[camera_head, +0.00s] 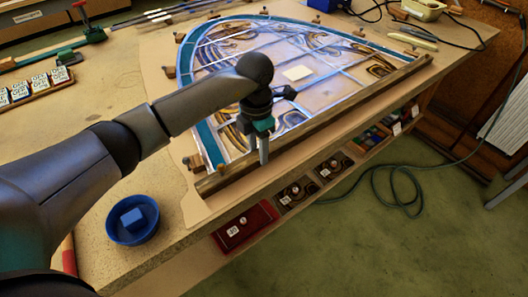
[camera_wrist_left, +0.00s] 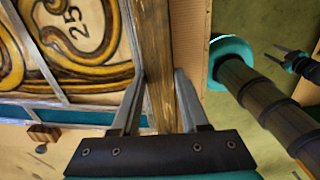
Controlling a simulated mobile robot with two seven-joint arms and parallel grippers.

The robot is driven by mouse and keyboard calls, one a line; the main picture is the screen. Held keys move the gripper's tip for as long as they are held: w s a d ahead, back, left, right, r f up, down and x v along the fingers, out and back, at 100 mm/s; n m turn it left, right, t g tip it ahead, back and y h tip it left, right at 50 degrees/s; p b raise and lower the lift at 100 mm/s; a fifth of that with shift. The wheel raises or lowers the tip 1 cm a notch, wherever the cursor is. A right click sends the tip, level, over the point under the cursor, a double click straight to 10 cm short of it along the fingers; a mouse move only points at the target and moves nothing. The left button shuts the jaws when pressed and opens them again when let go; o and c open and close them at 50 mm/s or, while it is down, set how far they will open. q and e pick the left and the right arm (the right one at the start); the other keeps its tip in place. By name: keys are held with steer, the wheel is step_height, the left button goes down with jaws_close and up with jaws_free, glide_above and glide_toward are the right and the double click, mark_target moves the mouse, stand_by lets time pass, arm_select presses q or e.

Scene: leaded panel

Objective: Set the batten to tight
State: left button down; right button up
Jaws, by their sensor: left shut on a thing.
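The batten (camera_head: 340,112) is a long brown wooden bar along the straight front edge of the leaded panel (camera_head: 318,92). In the left wrist view the batten (camera_wrist_left: 155,50) runs between my fingers. My left gripper (camera_head: 264,156) points down and is shut on the batten, nearer its left end. The same gripper shows in the left wrist view (camera_wrist_left: 157,105), one finger on each side of the bar. My right gripper (camera_wrist_left: 277,55) shows small at the right of that view, empty, its fingers apart. The head view does not show it.
A blue bowl (camera_head: 132,222) with a blue block stands at the bench's front left. Pegs and lead strips edge the panel. Below the bench front are a red tray (camera_head: 245,226) and other small trays. A green hose (camera_head: 400,190) lies on the floor.

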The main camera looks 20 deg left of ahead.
arm_select(q)
steer(key=shift+w+a+r, duration=0.2)
steer(key=shift+w+a, duration=0.15)
steer(key=shift+a, duration=0.25)
steer(key=c, duration=0.8)
jaws_free()
steer(key=shift+o, duration=0.8)
steer(key=shift+w+a, duration=0.1)
steer(key=shift+w, duration=0.05)
steer(key=shift+o, duration=1.1)
steer(key=shift+f, duration=0.1)
arm_select(e)
steer(key=shift+d, duration=0.4)
arm_select(q)
step_height(320, 180, up, 15)
steer(key=shift+p, duration=0.45)
arm_select(e)
steer(key=shift+a+r, duration=0.1)
steer(key=shift+r, duration=0.4)
arm_select(q)
steer(key=shift+s, duration=0.2)
